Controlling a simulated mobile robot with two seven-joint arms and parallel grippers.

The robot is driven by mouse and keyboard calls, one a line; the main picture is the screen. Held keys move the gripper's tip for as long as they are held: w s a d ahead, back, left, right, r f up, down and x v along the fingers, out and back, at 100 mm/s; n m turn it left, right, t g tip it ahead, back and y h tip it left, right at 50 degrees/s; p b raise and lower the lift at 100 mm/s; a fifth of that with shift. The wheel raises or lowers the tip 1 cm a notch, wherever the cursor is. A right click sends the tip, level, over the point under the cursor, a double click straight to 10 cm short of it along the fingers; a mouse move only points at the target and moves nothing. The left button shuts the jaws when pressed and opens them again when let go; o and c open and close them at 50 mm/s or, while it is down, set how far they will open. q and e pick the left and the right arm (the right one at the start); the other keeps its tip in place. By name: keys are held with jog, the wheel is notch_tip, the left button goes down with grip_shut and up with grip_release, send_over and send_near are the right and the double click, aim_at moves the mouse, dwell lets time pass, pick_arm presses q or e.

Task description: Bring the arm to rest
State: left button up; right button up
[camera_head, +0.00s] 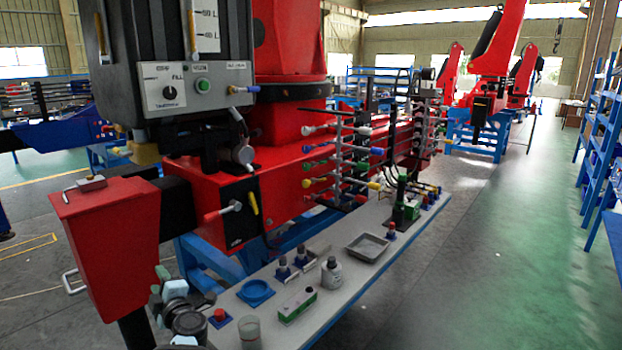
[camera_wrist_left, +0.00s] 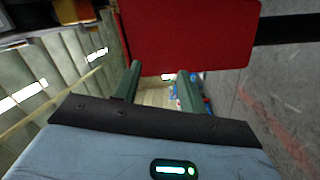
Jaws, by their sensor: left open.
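My left gripper (camera_head: 158,281) shows at the lower left of the head view, beside the lower right side of the red tapered box (camera_head: 105,240) on the crane stand. In the left wrist view the two green fingers of the left gripper (camera_wrist_left: 158,86) are apart, with nothing between them. A red panel (camera_wrist_left: 190,35) fills the upper middle of that view, just past the fingertips. I cannot tell whether a finger touches it. My right gripper is in neither view.
A grey bench (camera_head: 330,312) holds a blue ring (camera_head: 256,292), a green-and-white box (camera_head: 298,306), a bottle (camera_head: 332,273), a metal tray (camera_head: 367,246) and a clear cup (camera_head: 250,332). Levers stick out of the red crane body (camera_head: 290,172). The green floor (camera_head: 480,270) at right is clear.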

pick_arm(q)
jog(key=s+d+f+m+t+h, duration=0.1)
jog(key=s+d+f+m+h, duration=0.4)
jog(key=s+f+m, duration=0.5)
jog(key=s+d+f+m+t+h, duration=0.1)
jog(key=s+d+f+m+h, duration=0.2)
jog(key=s+f+m+h, duration=0.6)
jog(key=s+d+f+m+g, duration=0.1)
jog(key=s+d+f+g, duration=0.1)
jog(key=s, duration=0.8)
jog(key=s+d+f+m+g, duration=0.2)
jog(key=s+d+f, duration=0.1)
jog(key=s, duration=0.7)
jog(key=s+d+f+m+g, duration=0.2)
jog(key=s+d, duration=0.2)
jog(key=s, duration=0.5)
jog(key=shift+s+f+g+h, duration=0.25)
jog(key=shift+s+g+h, duration=0.05)
jog(key=shift+s, duration=0.1)
